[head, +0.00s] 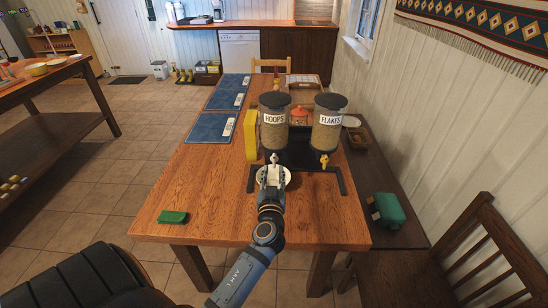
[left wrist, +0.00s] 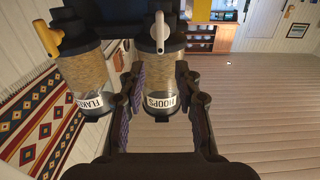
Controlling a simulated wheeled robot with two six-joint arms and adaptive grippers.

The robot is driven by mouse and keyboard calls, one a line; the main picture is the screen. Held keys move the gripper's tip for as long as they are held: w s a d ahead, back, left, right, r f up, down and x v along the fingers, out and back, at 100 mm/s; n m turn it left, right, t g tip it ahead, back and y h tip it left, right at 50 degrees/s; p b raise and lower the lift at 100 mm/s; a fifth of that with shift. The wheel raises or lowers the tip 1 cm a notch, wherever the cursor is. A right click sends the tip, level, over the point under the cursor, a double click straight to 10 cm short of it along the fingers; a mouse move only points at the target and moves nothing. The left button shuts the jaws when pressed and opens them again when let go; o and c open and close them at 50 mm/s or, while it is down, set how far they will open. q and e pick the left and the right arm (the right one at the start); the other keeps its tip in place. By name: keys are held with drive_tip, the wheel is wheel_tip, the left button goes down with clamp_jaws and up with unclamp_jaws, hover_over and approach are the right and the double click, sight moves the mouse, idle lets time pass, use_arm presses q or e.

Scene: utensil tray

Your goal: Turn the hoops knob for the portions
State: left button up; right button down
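The hoops dispenser (head: 274,130) is a clear cylinder of cereal with a dark lid, labelled HOOPS, on a black stand. Its pale knob (head: 273,158) is low on the front and also shows in the left wrist view (left wrist: 160,30), where the picture is upside down. My left gripper (head: 271,176) is just in front of and below this knob. In the left wrist view its two fingers (left wrist: 163,95) are spread apart with nothing between them. A white bowl (head: 286,176) stands under the dispenser, partly hidden by the gripper. My right gripper is not in view.
The flakes dispenser (head: 328,132) with a yellow knob (head: 324,160) stands close on the right. A yellow box (head: 251,134) stands on the left. A green sponge-like block (head: 173,217) lies at the table's front left. The wooden table (head: 220,190) is bare around it.

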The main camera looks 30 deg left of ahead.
sight(274, 158)
use_arm(q)
drive_tip(key=p+x, duration=0.1)
drive_tip(key=x, duration=0.6)
drive_tip(key=shift+w+a+p, duration=0.15)
drive_tip(key=shift+p, duration=0.2)
drive_tip(key=shift+f, duration=0.1)
clamp_jaws()
